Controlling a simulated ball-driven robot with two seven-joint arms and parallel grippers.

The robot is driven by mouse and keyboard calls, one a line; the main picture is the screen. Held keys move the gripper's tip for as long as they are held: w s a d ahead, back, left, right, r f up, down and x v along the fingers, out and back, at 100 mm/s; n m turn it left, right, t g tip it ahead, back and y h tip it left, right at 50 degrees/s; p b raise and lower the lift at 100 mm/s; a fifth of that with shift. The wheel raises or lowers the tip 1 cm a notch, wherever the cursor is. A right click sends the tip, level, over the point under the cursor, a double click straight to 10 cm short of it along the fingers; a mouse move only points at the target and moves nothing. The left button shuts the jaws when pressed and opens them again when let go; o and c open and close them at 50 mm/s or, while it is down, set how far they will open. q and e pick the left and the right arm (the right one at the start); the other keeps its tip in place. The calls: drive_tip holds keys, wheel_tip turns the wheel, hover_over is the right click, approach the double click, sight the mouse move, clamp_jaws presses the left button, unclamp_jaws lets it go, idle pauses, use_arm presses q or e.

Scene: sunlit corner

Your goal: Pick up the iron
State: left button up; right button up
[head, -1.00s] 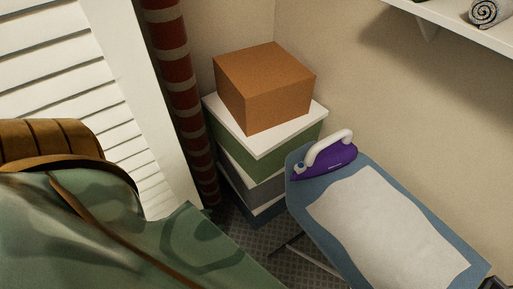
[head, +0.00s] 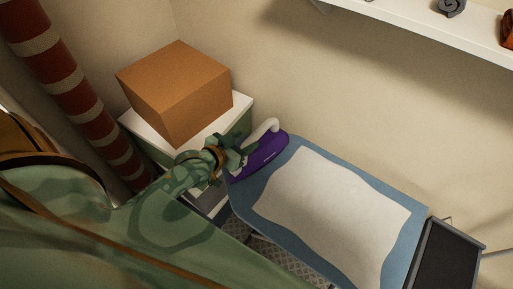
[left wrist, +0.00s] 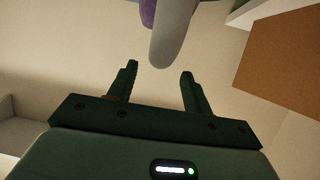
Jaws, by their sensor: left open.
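A purple iron (head: 264,154) with a white handle (head: 264,127) sits at the far left end of the blue ironing board (head: 350,172). My left gripper (head: 236,157) is at the iron's left side, close to the handle, and hides part of the iron. In the left wrist view the jaws of the left gripper (left wrist: 158,85) are open with nothing between them. The white handle (left wrist: 172,42) hangs into that view just beyond and between the fingertips, with a bit of the purple body (left wrist: 147,12) above. My right gripper is not in view.
A brown box (head: 175,90) sits on stacked boxes with a white lid (head: 241,104), just left of the iron. A red striped pipe (head: 68,88) stands at the left. A white cloth (head: 330,205) lies on the board. A shelf (head: 430,25) juts from the wall above.

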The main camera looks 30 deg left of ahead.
sight(252, 137)
use_arm(q)
drive_tip(key=x, duration=0.5)
drive_tip(key=shift+d+f+b, duration=0.1)
drive_tip(key=shift+d+b, duration=0.05)
drive_tip(key=shift+b, duration=0.2)
drive_tip(key=shift+s, duration=0.1)
clamp_jaws()
idle(0.8)
drive_tip(key=shift+r, duration=0.25)
